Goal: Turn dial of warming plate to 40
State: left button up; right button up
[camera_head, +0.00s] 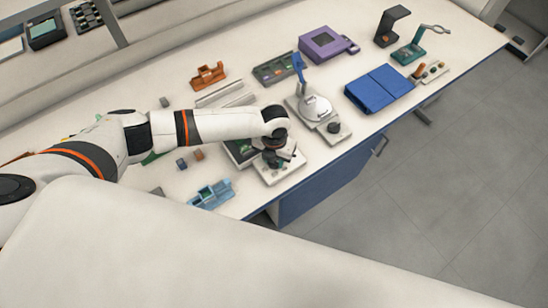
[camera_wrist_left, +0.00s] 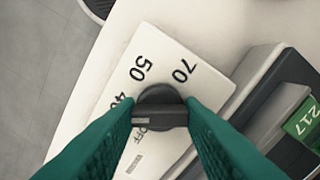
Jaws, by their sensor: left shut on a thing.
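The warming plate's white dial panel (camera_wrist_left: 160,58) fills the middle of the left wrist view, with the marks 70, 50, a partly covered 40, and OFF. The dark round dial (camera_wrist_left: 160,96) has a raised grip bar across it. My left gripper (camera_wrist_left: 160,114) has its green fingers shut on this bar, one on each side. Which mark the dial points to is unclear. In the head view my left gripper (camera_head: 273,157) points down over the white panel (camera_head: 285,173) near the bench's front edge, and the dial is hidden beneath it. My right gripper is not in view.
A green display (camera_wrist_left: 302,122) reading 217 sits right of the panel. On the bench, a balance-like white device (camera_head: 315,108) stands right of my arm, with a blue box (camera_head: 380,88) farther right. A light-blue holder (camera_head: 211,194) lies to the left. Floor lies beyond the front edge.

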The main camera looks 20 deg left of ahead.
pick_arm(q)
jog(key=shift+w+m, duration=0.1)
jog(key=shift+m, duration=0.2)
jog(key=o, duration=1)
jog(key=shift+r, duration=0.1)
notch_tip(320, 180, up, 12)
jog(key=shift+f+b, duration=0.1)
jog(key=shift+b, duration=0.95)
